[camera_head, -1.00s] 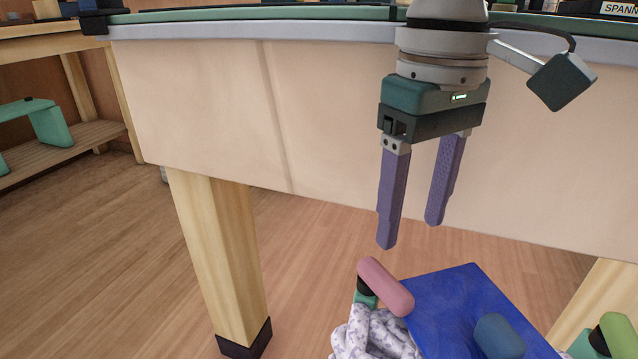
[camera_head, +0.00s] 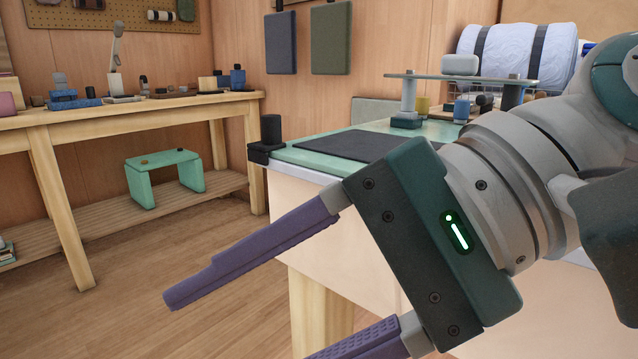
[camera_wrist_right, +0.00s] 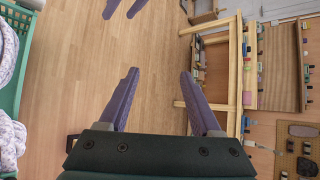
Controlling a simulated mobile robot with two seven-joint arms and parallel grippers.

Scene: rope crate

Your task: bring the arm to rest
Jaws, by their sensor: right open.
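My right gripper (camera_head: 240,330) comes in from the right in the head view. Its two purple fingers are spread, with nothing between them. In the right wrist view the same gripper (camera_wrist_right: 159,73) is open and empty above the wooden floor. The tips of my left gripper (camera_wrist_right: 122,8) show at the top edge of that view, spread apart with bare floor between them. The left gripper is out of the head view.
A bench with a green top (camera_head: 310,152) stands close behind my right gripper. A wooden workbench (camera_head: 130,112) with tools stands at the left. A green crate (camera_wrist_right: 27,45) and pale rope (camera_wrist_right: 7,55) show at the wrist view's left edge. Floor between is clear.

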